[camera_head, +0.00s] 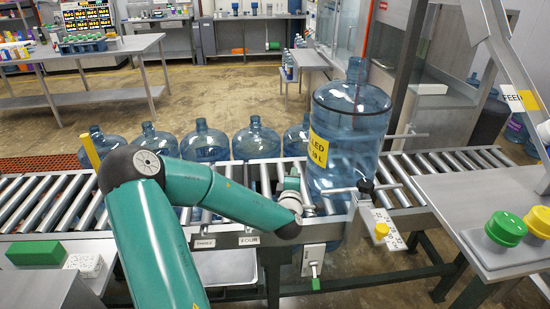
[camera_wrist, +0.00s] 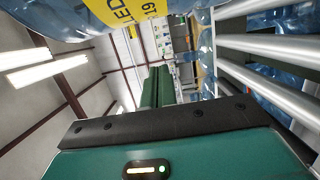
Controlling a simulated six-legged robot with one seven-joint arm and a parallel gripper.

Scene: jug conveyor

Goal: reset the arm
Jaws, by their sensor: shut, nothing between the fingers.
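My gripper (camera_wrist: 157,75) shows in the wrist view as two green fingers together, with nothing between them. In the head view my green arm (camera_head: 235,197) bends over the roller conveyor (camera_head: 435,163), and its wrist is low at the conveyor's front edge. My fingertips cannot be made out there. A large blue jug (camera_head: 349,110) with a yellow label stands upright on the rollers, just right of my wrist. In the wrist view, the jug (camera_wrist: 62,18) fills the upper left, close beside my fingers. I cannot tell whether they touch.
Several blue jugs (camera_head: 257,140) stand in a row behind the conveyor. A clamp-like metal bar (camera_head: 352,188) crosses in front of the large jug. Green and yellow buttons (camera_head: 505,229) sit on the right-hand panel. A green block (camera_head: 36,253) lies at left. Open floor lies behind.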

